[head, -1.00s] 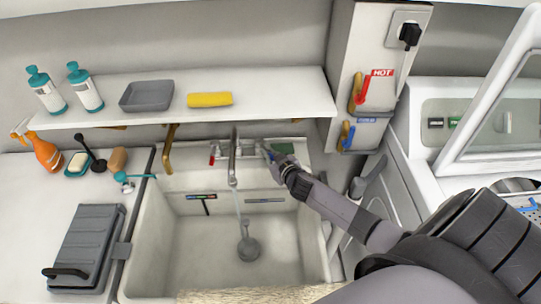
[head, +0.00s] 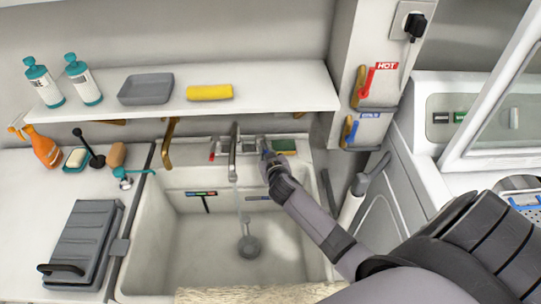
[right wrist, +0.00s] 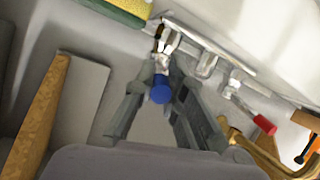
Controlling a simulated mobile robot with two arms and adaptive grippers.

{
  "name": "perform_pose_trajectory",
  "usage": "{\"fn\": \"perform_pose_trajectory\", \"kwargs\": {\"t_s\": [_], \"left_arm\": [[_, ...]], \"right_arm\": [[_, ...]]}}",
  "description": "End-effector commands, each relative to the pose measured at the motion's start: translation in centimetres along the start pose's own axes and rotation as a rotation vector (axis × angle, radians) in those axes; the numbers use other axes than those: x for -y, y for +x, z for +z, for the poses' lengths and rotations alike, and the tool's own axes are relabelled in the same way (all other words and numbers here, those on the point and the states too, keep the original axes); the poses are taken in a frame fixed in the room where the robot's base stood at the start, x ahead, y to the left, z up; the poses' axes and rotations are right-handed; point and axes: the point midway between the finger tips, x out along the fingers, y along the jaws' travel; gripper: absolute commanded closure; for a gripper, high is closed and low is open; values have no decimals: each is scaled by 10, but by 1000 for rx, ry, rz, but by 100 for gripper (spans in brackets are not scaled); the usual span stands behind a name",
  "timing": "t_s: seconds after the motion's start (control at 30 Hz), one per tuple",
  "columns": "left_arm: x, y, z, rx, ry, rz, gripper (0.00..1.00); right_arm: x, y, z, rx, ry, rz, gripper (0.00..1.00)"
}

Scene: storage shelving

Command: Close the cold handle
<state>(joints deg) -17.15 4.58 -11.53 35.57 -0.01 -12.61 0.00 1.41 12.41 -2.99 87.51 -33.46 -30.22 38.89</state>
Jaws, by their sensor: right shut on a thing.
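The cold handle (right wrist: 160,93) has a blue end, and in the right wrist view it sits between the fingers of my right gripper (right wrist: 163,105). In the head view the right gripper (head: 268,158) is at the tap's right side, shut on this handle, which it mostly hides. The metal tap spout (head: 233,155) hangs over the sink (head: 190,245), and a thin pale stream runs from it toward the drain. The red-ended hot handle (right wrist: 264,124) is on the tap's other side, apart from my gripper. My left gripper is not in view.
A white shelf (head: 270,98) with bottles, a grey tray and a yellow sponge runs above the tap. A brass bracket (head: 168,143) hangs under it.

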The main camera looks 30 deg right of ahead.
Motion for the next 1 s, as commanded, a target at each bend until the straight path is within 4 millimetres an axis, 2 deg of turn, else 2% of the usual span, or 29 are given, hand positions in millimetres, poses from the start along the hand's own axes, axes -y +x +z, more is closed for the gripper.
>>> {"fn": "perform_pose_trajectory", "kwargs": {"t_s": [0.03,0.33,0.77,0.8,1.0], "left_arm": [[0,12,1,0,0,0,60],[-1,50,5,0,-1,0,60],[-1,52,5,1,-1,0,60],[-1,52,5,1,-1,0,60],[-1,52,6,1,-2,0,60]], "right_arm": [[7,2,2,1,23,26,100],[20,4,-3,34,84,187,100],[20,1,-8,43,92,220,100],[20,1,-8,43,92,220,88],[20,1,-7,45,92,220,74]]}}
